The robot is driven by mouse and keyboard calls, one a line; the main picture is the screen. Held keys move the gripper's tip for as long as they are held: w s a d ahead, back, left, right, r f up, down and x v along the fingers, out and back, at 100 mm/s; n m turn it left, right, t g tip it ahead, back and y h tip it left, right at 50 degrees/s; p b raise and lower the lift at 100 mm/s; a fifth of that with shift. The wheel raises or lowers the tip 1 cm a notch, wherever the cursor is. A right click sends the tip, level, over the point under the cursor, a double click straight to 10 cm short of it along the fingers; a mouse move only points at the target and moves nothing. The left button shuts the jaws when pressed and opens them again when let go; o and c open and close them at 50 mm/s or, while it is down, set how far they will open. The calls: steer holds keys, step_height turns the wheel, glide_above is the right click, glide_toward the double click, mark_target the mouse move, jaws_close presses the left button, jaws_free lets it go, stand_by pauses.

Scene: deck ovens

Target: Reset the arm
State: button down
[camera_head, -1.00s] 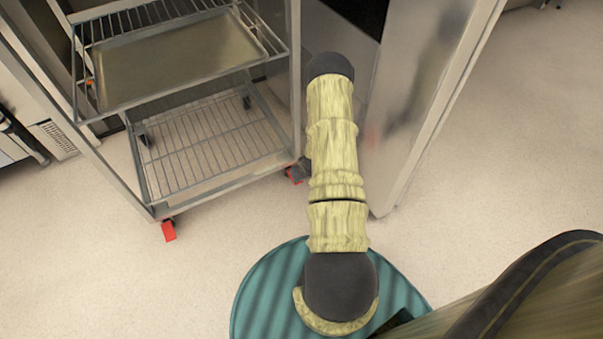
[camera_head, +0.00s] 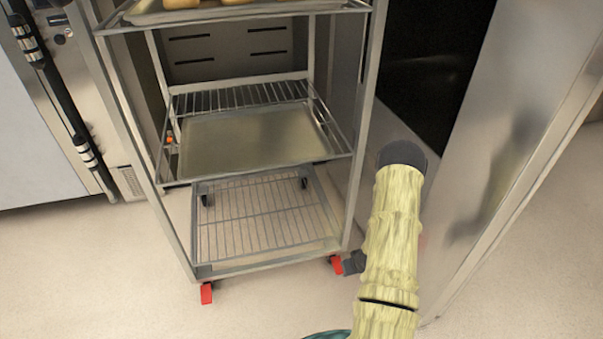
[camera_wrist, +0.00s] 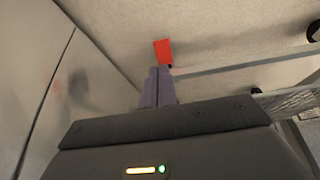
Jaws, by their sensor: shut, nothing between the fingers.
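My gripper (camera_wrist: 158,74) shows in the wrist view as two grey-purple fingers close together, with nothing between them. It points down toward the floor, and a red caster pedal (camera_wrist: 162,52) of the rack shows just beyond the fingertips. In the head view my arm reaches forward and down at the right of the rack. A small dark part of my gripper (camera_head: 353,263) peeks out left of the arm, beside the rack's front right red caster pedal (camera_head: 336,264). I cannot tell whether it touches the pedal.
The wheeled metal rack (camera_head: 365,130) holds a flat tray (camera_head: 250,140) on a middle shelf and bread on a tray (camera_head: 235,12) above. A wire shelf (camera_head: 265,220) is at the bottom. A steel panel (camera_head: 520,130) stands close at the right. The floor (camera_head: 110,270) in front is clear.

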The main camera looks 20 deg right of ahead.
steer(key=w+a+r+p, duration=0.1)
steer(key=a+r, duration=0.2)
steer(key=r, duration=0.5)
steer(key=w+a+r+g+p, duration=0.1)
steer(key=a+r+p, duration=0.15)
steer(key=r, duration=0.55)
steer(key=w+a+r+p, duration=0.1)
steer(key=a+r, duration=0.3)
steer(key=r, duration=0.4)
steer(key=s+a+r+n+g+p, duration=0.1)
steer(key=s+a+r+p, duration=0.1)
steer(key=s+a+r, duration=0.6)
steer(key=s+a+r+p, duration=0.1)
steer(key=s+a+r, duration=0.35)
steer(key=r, duration=0.65)
steer(key=w+p+v, duration=0.2)
steer(key=p+v, duration=1)
steer(key=w+d+r+p+v, duration=0.1)
steer(key=w+p+v, duration=0.2)
steer(key=p+v, duration=0.9)
steer(key=w+d+r+p+v, duration=0.1)
steer(key=w+p+v, duration=0.2)
steer(key=p+v, duration=0.9)
steer(key=shift+w+a+r+y+p, duration=0.3)
steer(key=shift+w+p, duration=0.2)
steer(key=shift+p, duration=0.65)
